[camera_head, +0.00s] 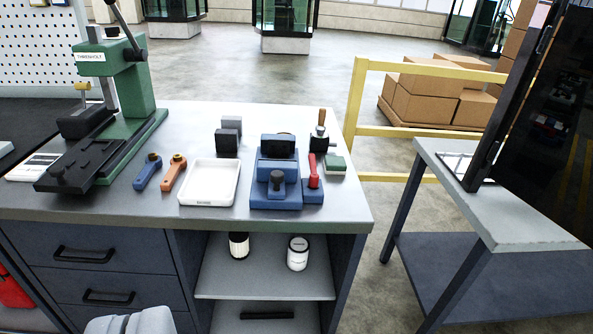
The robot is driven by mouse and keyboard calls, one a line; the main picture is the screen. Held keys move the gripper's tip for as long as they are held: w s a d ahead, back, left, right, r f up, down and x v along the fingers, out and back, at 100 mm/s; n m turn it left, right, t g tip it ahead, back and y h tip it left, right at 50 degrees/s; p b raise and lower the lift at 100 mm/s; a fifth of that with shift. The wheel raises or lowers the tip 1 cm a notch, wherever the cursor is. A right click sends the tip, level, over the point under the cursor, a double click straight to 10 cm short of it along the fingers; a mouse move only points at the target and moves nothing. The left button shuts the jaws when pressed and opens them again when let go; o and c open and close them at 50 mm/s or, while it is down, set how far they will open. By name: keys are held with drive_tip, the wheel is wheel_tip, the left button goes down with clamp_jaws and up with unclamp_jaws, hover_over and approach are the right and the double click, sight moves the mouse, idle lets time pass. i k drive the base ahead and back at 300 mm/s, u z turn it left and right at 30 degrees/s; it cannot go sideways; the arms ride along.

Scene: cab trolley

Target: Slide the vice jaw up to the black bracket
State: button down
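A blue vice (275,199) stands near the front right of the grey workbench. Its blue jaw blocks sit across its upper part, with a dark round knob (277,181) in front. A black piece (278,143), which looks like the bracket, sits at the back of the vice between blue parts. I cannot tell how wide the gap between it and the vice jaw (277,168) is. A red-handled lever (313,172) stands at the vice's right side. No gripper fingers show in this view.
A white tray (209,184), orange and blue tools, dark grey blocks (228,139) and a green press (130,95) stand left of the vice. A wooden-handled tool (320,135) and a green-and-white block (335,163) are right. Yellow railing (400,131) stands behind the gap between benches.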

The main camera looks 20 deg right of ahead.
sight(277, 172)
drive_tip(key=i, duration=0.85)
